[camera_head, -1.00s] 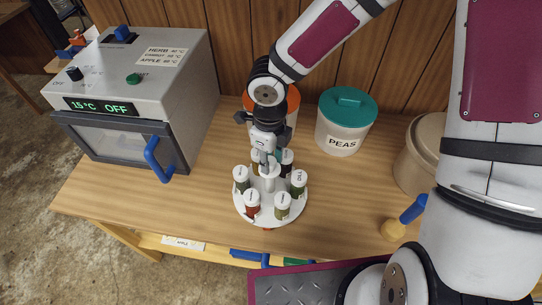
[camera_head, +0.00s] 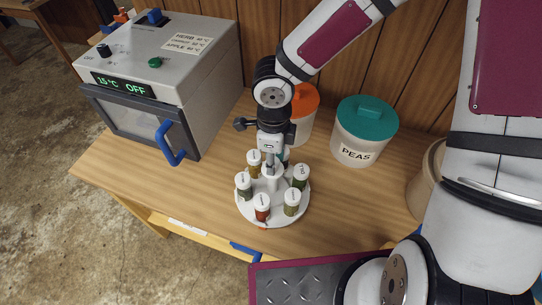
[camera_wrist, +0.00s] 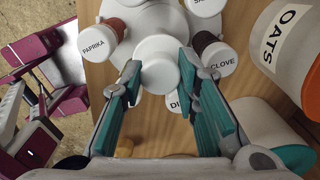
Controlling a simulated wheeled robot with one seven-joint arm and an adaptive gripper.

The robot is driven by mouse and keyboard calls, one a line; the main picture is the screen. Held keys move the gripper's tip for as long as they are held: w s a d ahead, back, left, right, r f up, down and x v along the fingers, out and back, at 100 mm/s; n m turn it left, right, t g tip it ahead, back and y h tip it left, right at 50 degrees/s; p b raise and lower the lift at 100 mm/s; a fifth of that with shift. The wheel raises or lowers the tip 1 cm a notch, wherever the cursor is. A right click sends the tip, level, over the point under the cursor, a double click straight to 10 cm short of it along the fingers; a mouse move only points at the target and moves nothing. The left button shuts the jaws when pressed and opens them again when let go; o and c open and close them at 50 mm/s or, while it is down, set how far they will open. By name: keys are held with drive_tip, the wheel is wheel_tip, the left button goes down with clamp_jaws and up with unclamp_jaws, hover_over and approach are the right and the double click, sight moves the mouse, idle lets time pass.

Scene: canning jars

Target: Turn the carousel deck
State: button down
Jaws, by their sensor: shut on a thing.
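The carousel deck (camera_head: 279,221) is a round white disc on the wooden table, carrying a ring of small labelled spice jars around a white central knob. A red-filled jar (camera_head: 262,208) stands at its front. In the wrist view the central knob (camera_wrist: 159,66) sits between my gripper's teal-padded fingers, with the PAPRIKA jar (camera_wrist: 95,55) to the left and the CLOVE jar (camera_wrist: 215,56) to the right. My gripper (camera_head: 272,163) points down over the deck and is shut on the knob. Its fingers hide part of the DI... jar (camera_wrist: 178,103).
A grey oven-like box (camera_head: 180,65) with a blue handle stands at the left. A teal-lidded PEAS canister (camera_head: 357,145) and an orange-lidded OATS canister (camera_head: 302,122) stand behind. A beige container (camera_head: 422,185) is at the right. The table between PEAS and the front edge is clear.

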drive_tip(key=shift+n, duration=0.4)
idle(0.3)
drive_tip(key=c, duration=1.2)
unclamp_jaws()
wheel_tip(320, 180, up, 12)
